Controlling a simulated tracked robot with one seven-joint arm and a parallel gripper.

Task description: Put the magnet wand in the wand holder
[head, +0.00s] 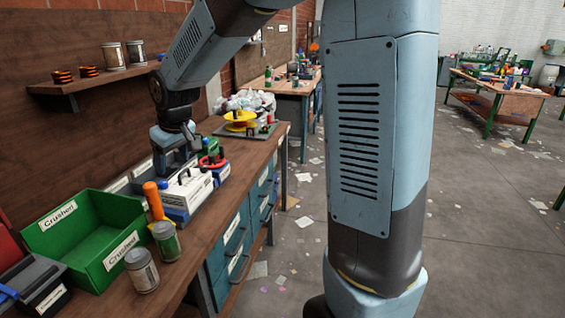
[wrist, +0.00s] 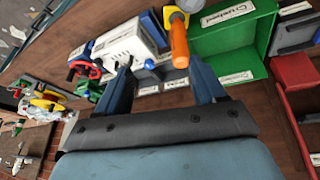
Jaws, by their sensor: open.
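An orange-handled tool (head: 153,200), which looks like the magnet wand, stands slightly tilted on the bench between the green crate and a white-and-blue unit. I cannot pick out the wand holder for certain. My gripper (wrist: 160,68) is open and empty, with its fingers spread; the handle appears beyond them, nearer the right finger. In the head view, my gripper (head: 172,165) hangs over the bench behind the white-and-blue unit, right of the handle.
The green crate (head: 122,256) labelled "Crushed" stands left of the handle. Two jars (head: 142,270) (head: 166,242) stand close in front of it. The white-and-blue unit (head: 188,191) is at its right, with a red wheel (head: 212,162) behind. A narrow front bench strip (head: 205,232) is clear.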

